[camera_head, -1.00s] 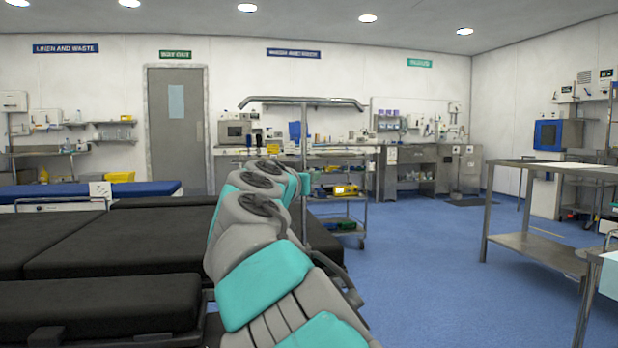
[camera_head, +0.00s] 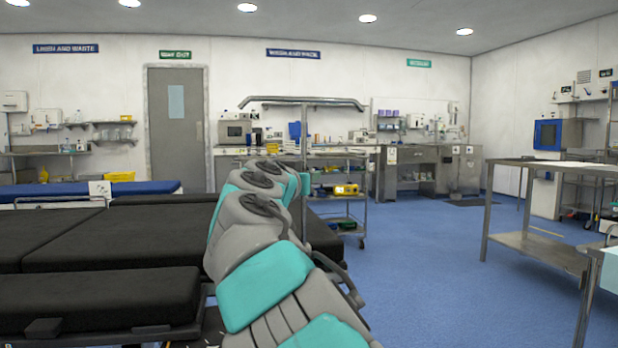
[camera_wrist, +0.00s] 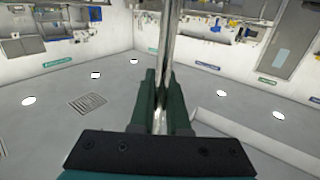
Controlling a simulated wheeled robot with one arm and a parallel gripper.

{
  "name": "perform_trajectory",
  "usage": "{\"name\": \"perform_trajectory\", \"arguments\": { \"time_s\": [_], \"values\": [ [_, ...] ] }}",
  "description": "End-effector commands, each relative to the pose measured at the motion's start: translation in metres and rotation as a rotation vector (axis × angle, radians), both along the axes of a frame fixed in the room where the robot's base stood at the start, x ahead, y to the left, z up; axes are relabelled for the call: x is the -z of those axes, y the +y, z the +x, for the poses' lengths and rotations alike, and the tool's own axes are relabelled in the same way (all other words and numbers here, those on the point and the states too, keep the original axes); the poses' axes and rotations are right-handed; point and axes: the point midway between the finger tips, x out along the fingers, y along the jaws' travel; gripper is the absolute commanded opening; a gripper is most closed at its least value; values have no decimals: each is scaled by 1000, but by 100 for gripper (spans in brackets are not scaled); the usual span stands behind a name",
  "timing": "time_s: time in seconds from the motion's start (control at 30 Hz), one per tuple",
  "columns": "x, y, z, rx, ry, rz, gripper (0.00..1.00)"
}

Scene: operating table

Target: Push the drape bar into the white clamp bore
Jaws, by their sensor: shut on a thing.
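The drape bar shows in the head view as a steel upright with a long horizontal top bent down at its ends (camera_head: 303,103). Its bright shaft also shows in the wrist view (camera_wrist: 171,45). My gripper (camera_wrist: 159,95) has its green fingers shut on the shaft, one on each side. The bar stands upright beyond my arm, at the right side of the black operating table (camera_head: 110,238). I cannot make out the white clamp or its bore, nor the bar's lower end.
A steel trolley (camera_head: 364,205) with yellow and green items stands behind the bar. A blue-topped table (camera_head: 150,187) is at the left rear. A steel table (camera_head: 535,247) stands at the right. Blue floor (camera_head: 430,270) is clear between.

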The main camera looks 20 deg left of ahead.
Motion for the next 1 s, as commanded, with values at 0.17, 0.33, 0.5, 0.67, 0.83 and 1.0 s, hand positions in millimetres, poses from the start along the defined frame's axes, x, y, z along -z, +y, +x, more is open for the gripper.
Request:
{"name": "perform_trajectory", "arguments": {
  "time_s": [0.17,0.33,0.5,0.67,0.83,1.0],
  "values": [
    [4,0,0,0,-1,0,0],
    [7,0,0,0,-1,0,0],
    [11,0,0,0,0,0,0],
    [14,0,0,1,1,0,0],
    [18,0,0,1,1,-1,0],
    [16,0,0,0,1,0,31]
  ]
}}
